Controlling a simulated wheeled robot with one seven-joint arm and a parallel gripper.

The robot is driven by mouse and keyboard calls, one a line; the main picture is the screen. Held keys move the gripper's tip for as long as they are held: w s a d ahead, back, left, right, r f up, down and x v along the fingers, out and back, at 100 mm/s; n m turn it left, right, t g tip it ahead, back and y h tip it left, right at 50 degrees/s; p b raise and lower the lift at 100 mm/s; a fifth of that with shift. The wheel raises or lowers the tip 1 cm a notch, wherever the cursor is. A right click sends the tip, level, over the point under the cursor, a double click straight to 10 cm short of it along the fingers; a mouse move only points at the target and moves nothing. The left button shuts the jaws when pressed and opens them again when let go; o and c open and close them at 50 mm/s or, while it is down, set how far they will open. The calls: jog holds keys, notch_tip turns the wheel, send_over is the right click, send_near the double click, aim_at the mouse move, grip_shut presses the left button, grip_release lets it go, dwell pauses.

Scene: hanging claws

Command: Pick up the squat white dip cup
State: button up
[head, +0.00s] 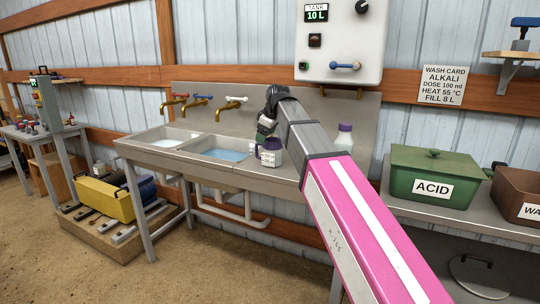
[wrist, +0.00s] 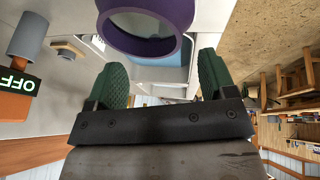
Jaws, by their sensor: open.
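A squat white cup with a purple rim and a printed label (head: 271,157) stands on the steel counter at the right edge of the sinks. My gripper (head: 265,131) is directly above it, pointing down, and hides part of its top. In the wrist view the cup's purple rim (wrist: 181,45) is large at the top of the picture, partly cut off. My gripper's green padded fingers (wrist: 162,72) are open and apart, with nothing held between them. The rim appears just past the fingertips; whether they touch it I cannot tell.
A white bottle with a purple cap (head: 344,137) stands to the right, behind my arm. Two water-filled sinks (head: 219,154) with taps lie left of the cup. A green ACID tank (head: 433,163) stands further right. A heater box (head: 341,40) hangs above.

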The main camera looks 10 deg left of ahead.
jog(key=shift+w+x, duration=0.2)
jog(key=shift+x, duration=1.1)
jog(key=shift+w+x, duration=0.15)
jog(key=shift+x, duration=1.1)
jog(key=shift+r, duration=0.1)
grip_shut()
